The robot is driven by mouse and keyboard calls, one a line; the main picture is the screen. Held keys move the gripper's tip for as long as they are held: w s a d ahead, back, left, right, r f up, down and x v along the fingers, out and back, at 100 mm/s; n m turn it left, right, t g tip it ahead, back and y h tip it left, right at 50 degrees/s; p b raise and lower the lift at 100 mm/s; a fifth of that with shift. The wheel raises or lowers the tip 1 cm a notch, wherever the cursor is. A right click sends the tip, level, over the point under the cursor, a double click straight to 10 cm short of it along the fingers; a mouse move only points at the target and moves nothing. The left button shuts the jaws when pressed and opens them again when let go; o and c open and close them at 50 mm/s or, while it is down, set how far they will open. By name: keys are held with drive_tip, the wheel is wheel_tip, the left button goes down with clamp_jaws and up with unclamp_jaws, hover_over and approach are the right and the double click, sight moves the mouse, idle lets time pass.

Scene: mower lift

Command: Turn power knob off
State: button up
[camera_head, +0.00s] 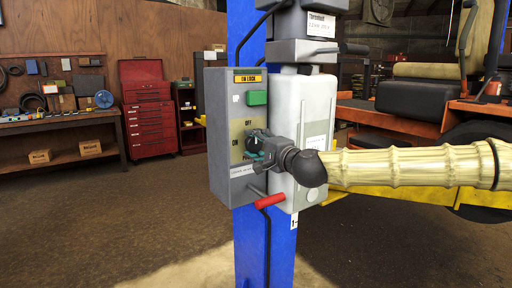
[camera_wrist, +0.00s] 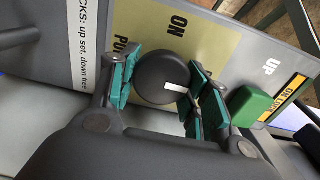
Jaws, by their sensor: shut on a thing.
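The power knob (camera_wrist: 155,72) is a round black dial with a white pointer line on the grey control box (camera_head: 222,90). In the wrist view the line points right and slightly down, toward the green button side and away from the ON label (camera_wrist: 178,22). The OFF label (camera_head: 249,124) shows above the knob in the head view; in the wrist view I cannot see it. My gripper (camera_head: 258,148) has its teal-padded fingers on both sides of the knob, shut on it. In the head view the gripper partly hides the knob.
A green button (camera_wrist: 249,105) sits above the knob, beneath a yellow label. A red-handled lever (camera_head: 270,201) sticks out below. The box hangs on a blue post (camera_head: 246,240) beside a white housing (camera_head: 300,100). An orange and yellow mower (camera_head: 400,125) stands to the right. The floor at left is clear.

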drive_tip(key=shift+w+d, duration=0.1)
idle(0.3)
drive_tip(key=o, duration=1)
drive_tip(key=v, duration=1.2)
drive_tip(key=shift+d, duration=0.15)
